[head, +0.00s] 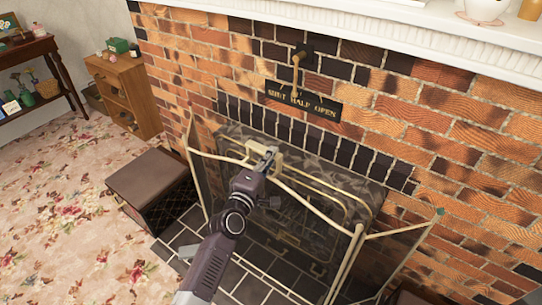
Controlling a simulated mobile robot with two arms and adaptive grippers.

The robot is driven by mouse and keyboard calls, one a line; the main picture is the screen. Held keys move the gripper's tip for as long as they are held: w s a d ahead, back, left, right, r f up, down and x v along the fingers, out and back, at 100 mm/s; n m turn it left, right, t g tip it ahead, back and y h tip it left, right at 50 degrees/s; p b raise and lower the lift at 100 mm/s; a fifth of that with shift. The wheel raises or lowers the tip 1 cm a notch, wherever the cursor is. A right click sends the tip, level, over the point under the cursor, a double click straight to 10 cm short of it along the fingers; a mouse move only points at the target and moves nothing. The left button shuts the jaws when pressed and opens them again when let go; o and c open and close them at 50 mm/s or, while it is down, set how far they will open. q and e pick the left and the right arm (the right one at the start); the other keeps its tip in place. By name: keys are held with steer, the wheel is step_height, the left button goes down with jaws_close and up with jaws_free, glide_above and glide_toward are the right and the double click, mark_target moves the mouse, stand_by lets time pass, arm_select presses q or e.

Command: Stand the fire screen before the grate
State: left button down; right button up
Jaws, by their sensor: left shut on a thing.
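The fire screen (346,263) has a pale gold frame, see-through dark mesh and angled side wings. It stands upright or nearly so in front of the fireplace opening. My left gripper (264,158) is shut on the screen's top rail, left of its middle. The grate (300,222) is dark and shows only dimly through the mesh, inside a grey stone-like surround (365,191). I cannot tell whether the screen's feet touch the hearth, as its lower edge is partly hidden by my arm and the frame edge. My right gripper is not in view.
Dark hearth tiles (248,290) lie below the screen. A brown-topped box (150,178) stands left of the hearth. A sign (303,101) and a damper lever (297,66) are on the brick wall. A wooden cabinet (128,88) stands farther left, with open floral carpet (60,200) before it.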

arm_select(q)
steer(key=shift+w+r+b, duration=0.1)
steer(key=shift+w+b, duration=0.05)
steer(key=shift+b, duration=0.15)
stand_by(0.4)
stand_by(0.5)
steer(key=c, duration=2)
jaws_free()
steer(key=shift+s, duration=0.25)
steer(key=shift+o, duration=0.2)
steer(key=shift+s+f, duration=0.1)
steer(key=shift+f, duration=0.55)
steer(key=shift+o, duration=1.4)
steer(key=shift+r, duration=0.15)
steer(key=shift+r, duration=0.1)
